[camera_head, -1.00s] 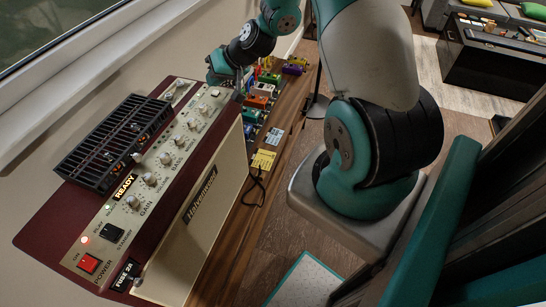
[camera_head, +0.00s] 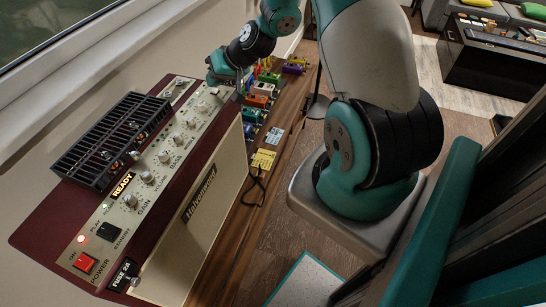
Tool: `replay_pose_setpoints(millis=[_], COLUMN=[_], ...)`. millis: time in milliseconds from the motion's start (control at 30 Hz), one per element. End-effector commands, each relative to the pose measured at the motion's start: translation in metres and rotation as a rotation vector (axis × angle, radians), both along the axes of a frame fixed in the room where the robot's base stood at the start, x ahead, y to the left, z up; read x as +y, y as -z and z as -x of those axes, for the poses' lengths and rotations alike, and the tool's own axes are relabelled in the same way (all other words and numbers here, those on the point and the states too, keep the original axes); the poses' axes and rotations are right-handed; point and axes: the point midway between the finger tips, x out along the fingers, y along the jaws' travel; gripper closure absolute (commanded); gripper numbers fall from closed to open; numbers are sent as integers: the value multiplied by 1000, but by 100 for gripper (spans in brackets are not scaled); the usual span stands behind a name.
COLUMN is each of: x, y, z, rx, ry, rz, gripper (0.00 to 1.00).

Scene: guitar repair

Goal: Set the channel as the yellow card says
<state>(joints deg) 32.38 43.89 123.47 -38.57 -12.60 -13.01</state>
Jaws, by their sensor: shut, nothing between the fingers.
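The amplifier (camera_head: 205,205) stands at left with its cream control panel facing up. The panel carries a row of knobs (camera_head: 164,157), a lit READY sign (camera_head: 123,185), a red power switch (camera_head: 85,262) and a black standby switch (camera_head: 108,231). A yellow card (camera_head: 263,159) lies on the wooden shelf right of the amplifier; its writing is too small to read. My gripper (camera_head: 236,90) is at the far right end of the panel, near the last knobs. It is shut and empty, its fingers small and partly hidden. I cannot tell whether it touches anything there.
A black vented grille (camera_head: 105,140) rises from the amplifier top beside the knobs. Several coloured pedals (camera_head: 258,100) and a pale blue card (camera_head: 274,136) crowd the wooden shelf (camera_head: 238,215). A dark cable lies by the yellow card. A window sill runs along the left.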

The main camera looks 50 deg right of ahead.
Motion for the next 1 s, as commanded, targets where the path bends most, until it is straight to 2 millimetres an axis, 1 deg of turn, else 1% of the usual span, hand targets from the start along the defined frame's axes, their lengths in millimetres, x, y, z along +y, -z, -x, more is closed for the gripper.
replay_pose_setpoints(millis=[633,1000], x=[0,0], y=[4,-10], z=[0,0], rx=[0,1], ry=[0,-1], rz=[0,0], gripper=[100,100])
